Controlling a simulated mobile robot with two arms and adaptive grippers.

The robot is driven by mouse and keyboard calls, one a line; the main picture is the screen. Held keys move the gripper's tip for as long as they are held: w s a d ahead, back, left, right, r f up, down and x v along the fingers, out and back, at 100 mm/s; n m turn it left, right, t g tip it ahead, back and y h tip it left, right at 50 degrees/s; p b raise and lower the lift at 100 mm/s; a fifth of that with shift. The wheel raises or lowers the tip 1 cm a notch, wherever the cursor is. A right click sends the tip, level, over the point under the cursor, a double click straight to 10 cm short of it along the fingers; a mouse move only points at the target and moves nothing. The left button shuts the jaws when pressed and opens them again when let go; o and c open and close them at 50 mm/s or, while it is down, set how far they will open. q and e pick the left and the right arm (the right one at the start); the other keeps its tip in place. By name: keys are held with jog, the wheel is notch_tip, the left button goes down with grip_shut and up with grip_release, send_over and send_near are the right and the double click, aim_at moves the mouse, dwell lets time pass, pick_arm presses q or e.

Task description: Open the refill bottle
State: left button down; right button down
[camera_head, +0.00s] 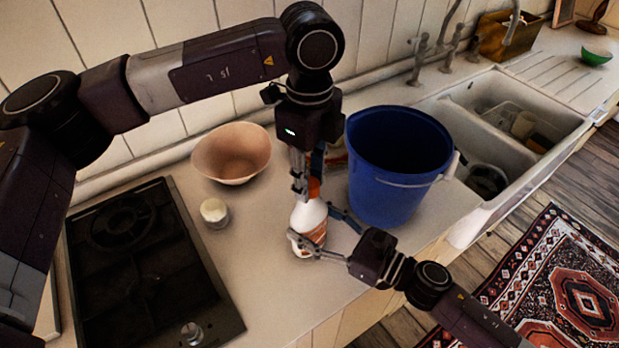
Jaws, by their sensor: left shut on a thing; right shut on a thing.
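The refill bottle (311,218) is white with an orange-brown label and an orange cap (313,188). It stands upright on the counter, left of the blue bucket. My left gripper (304,184) comes down from above and is shut on the orange cap, partly hiding it. My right gripper (318,232) reaches in from the lower right and is shut around the bottle's body. Whether the cap is still seated on the neck cannot be told.
A large blue bucket (396,196) stands close right of the bottle. A pinkish bowl (232,155) and a small cream-coloured jar (215,212) are to the left. A black hob (140,270) fills the left counter. A double sink (528,120) is right.

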aim_at(310, 183)
pick_arm(q)
jog(key=shift+r, duration=0.2)
dwell(0.3)
jog(key=shift+r, duration=0.95)
jog(key=shift+r, duration=2)
pick_arm(e)
jog(key=c, duration=0.6)
grip_release()
